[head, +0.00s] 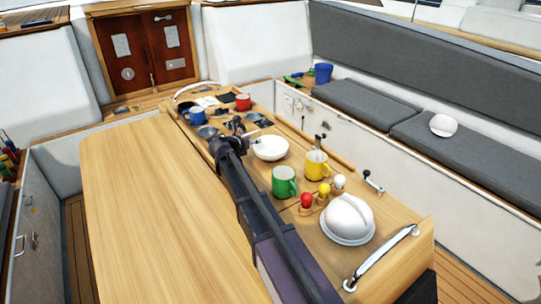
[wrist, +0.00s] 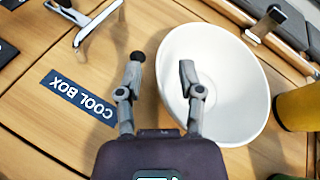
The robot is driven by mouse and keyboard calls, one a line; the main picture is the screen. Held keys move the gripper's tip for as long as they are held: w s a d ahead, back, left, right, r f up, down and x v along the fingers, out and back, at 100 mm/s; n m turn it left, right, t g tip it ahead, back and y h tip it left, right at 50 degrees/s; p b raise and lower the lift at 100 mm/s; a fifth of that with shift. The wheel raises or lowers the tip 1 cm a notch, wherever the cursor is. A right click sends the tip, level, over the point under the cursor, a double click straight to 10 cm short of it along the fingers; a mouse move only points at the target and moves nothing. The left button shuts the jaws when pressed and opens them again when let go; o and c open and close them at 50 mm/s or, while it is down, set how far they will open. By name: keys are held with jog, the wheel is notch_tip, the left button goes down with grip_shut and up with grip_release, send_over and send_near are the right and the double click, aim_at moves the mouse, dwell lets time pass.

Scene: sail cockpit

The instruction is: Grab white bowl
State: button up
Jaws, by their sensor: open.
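The white bowl (head: 270,149) stands upright on the wooden table top (head: 400,210), and looks empty. In the wrist view the bowl (wrist: 240,75) fills the right of the middle. My gripper (wrist: 161,63) is open, with its fingers on either side of the bowl's left rim as seen from above. The right finger shows over the bowl's inside and the left finger over the wood outside it. I cannot tell whether either finger touches the bowl. In the head view my gripper (head: 240,128) is just left of the bowl, partly hidden by my arm.
A yellow mug (head: 316,166) and green mug (head: 284,183) stand close to the bowl. Red (head: 243,102) and blue (head: 196,117) mugs stand farther back. A white domed stack (head: 348,217) is nearer. The left table leaf (head: 150,200) is clear.

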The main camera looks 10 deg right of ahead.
jog(key=shift+x, duration=0.75)
jog(key=shift+c, duration=0.2)
grip_shut()
